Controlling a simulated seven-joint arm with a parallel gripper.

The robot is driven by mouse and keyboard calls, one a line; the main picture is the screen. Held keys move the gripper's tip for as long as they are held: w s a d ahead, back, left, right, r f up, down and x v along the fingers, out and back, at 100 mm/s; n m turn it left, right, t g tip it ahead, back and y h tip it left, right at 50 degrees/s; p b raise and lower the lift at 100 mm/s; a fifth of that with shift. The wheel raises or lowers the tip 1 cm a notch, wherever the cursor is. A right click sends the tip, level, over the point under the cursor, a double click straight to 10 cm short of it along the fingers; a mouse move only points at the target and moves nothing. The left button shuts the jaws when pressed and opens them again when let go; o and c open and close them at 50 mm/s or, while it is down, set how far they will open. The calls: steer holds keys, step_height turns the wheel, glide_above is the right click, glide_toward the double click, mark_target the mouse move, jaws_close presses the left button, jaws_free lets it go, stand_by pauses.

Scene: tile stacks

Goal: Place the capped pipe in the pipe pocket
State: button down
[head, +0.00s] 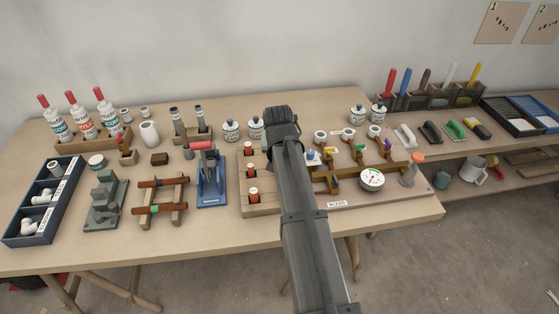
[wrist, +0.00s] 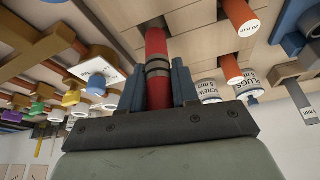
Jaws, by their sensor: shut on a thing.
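In the wrist view my gripper (wrist: 157,85) is shut on a red pipe piece (wrist: 157,42) with dark bands, held between the two blue-grey fingers. Its far end meets or overlaps the pale wooden block (wrist: 125,14); I cannot tell whether it touches. In the head view my gripper (head: 283,130) is over the right side of that block (head: 262,209), and my arm hides the held pipe. Two orange pieces with white ends, one (head: 250,171) behind the other (head: 253,195), stand in the block's left side. I cannot tell which spot is the pipe pocket.
Right of my arm is a board with brass valve fittings (head: 350,165) and a gauge (head: 372,179). Left are a blue tool (head: 212,178) and a wooden rack with copper pipes (head: 160,197). White jars (head: 231,130) stand behind the block.

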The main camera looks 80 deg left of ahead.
steer(key=shift+f, duration=1.4)
steer(key=c, duration=0.8)
jaws_free()
steer(key=shift+f, duration=0.1)
steer(key=v, duration=1.2)
steer(key=shift+a, duration=0.1)
